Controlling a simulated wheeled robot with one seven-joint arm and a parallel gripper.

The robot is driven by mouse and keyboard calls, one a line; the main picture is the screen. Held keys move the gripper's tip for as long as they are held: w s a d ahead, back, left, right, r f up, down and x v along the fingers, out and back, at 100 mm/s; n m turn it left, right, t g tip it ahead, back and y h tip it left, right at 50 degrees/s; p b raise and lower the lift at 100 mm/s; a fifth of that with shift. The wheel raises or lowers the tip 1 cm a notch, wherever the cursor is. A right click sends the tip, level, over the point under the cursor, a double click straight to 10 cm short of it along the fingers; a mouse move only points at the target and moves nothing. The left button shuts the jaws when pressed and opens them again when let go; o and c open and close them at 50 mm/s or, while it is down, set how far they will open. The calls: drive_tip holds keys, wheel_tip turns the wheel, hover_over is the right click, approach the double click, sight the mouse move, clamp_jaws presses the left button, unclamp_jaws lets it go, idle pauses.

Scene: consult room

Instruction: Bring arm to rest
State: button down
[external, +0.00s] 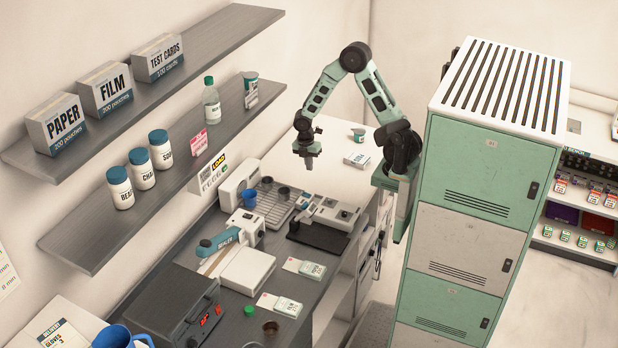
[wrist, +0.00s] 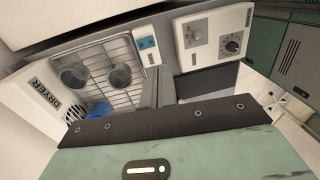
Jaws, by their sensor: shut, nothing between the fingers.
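My gripper (external: 309,163) hangs in the air, pointing down, above the back part of the grey counter (external: 226,301). My green arm is bent at a raised elbow and reaches left from its mount beside the locker. The fingers are shut with nothing between them. In the wrist view my gripper (wrist: 158,88) shows as dark closed fingers over the gap between the dryer (wrist: 48,102) and a white device with knobs (wrist: 212,42). The gripper touches nothing that I can see.
A wire rack (wrist: 105,60) with cups sits by the dryer. Two wall shelves (external: 180,115) with boxes and bottles are at the left. A tall green and white locker (external: 482,185) stands right of my arm. The white worktop (external: 310,187) beyond the counter has free room.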

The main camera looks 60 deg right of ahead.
drive_tip(key=shift+r, duration=0.25)
idle(0.4)
